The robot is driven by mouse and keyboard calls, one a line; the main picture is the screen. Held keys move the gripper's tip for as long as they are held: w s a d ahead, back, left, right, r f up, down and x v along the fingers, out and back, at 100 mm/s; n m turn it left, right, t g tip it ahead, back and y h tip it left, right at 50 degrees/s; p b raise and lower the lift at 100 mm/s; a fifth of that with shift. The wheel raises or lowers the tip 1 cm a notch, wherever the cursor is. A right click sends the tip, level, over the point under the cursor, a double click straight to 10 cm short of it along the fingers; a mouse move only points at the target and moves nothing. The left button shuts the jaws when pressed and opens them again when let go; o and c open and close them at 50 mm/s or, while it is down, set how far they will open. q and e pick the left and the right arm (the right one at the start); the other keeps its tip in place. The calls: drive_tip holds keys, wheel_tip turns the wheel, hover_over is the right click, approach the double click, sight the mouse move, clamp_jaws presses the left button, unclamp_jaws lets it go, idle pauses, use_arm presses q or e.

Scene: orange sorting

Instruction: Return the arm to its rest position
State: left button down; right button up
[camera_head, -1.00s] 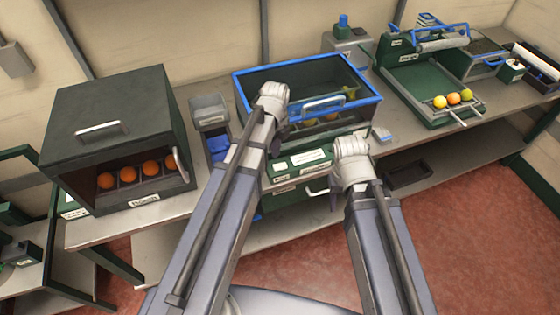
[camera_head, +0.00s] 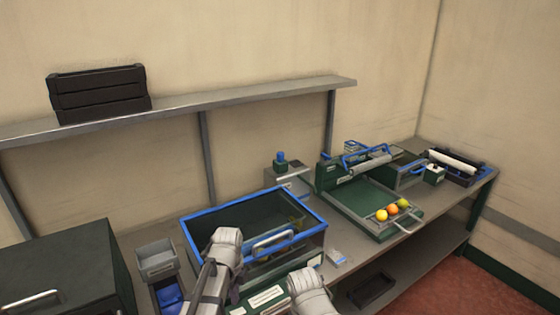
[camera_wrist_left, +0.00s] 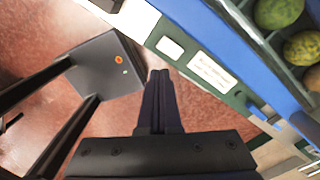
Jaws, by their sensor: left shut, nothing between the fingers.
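My left gripper (camera_head: 236,284) is in front of the blue-rimmed crate (camera_head: 314,226) in the head view, its fingers mostly hidden by my wrist. In the left wrist view its black fingers (camera_wrist_left: 160,75) are pressed together and empty, over the floor beside the bench's front edge. My right wrist (camera_head: 310,290) shows low in the head view, right of the left one. The right arm's fingers cannot be made out.
Green and orange fruit (camera_wrist_left: 303,48) lie close to my left gripper's right side in the wrist view. A dark cabinet (camera_head: 70,265) stands left, a grey bin (camera_head: 157,260) beside it. A tray stand with several fruits (camera_head: 393,211) is right. A shelf (camera_head: 230,92) runs above.

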use_arm(q)
drive_tip(key=s+d+n+y, duration=0.1)
drive_tip(key=s+d+n, duration=0.8)
drive_tip(key=s+n, duration=0.4)
drive_tip(key=shift+n, duration=2.2)
drive_tip(key=shift+r, duration=0.1)
